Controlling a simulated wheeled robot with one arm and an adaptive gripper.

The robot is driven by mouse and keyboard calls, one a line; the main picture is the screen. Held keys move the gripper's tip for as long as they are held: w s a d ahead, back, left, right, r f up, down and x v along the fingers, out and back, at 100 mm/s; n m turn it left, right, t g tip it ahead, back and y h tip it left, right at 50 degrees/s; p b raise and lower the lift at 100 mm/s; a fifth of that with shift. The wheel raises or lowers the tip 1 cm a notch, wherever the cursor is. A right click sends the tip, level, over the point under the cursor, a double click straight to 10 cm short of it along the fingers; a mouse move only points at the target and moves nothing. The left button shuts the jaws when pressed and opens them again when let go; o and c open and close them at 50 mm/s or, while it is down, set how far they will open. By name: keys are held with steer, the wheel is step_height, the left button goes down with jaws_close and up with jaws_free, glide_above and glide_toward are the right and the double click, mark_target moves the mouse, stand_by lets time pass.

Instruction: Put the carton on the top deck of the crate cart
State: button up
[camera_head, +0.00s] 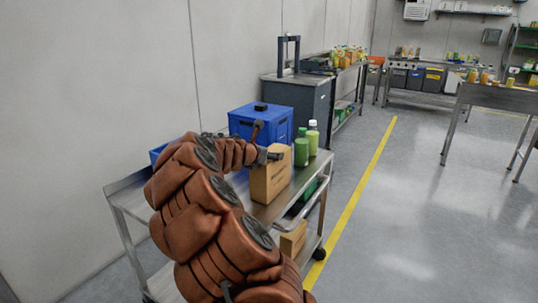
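A brown cardboard carton (270,184) stands upright at the top deck of the metal cart (126,196). I cannot tell whether its base rests on the deck or is slightly above it. My gripper (270,156) is at the carton's upper left edge, with a dark finger overlapping its top. The other finger is hidden, so I cannot tell whether the gripper is shut on the carton. A second, smaller carton (293,240) sits on the cart's lower shelf.
A blue crate (262,122) stands on the deck behind the carton. A dark cabinet (297,98) and bottle-laden tables lie beyond. The floor right of the yellow line (352,203) is clear.

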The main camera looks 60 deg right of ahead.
steer(key=o, duration=1.8)
steer(key=shift+a+r, duration=0.25)
steer(key=shift+a, duration=0.25)
steer(key=p+v, duration=0.1)
steer(key=v, duration=1)
steer(key=shift+s+f, duration=0.1)
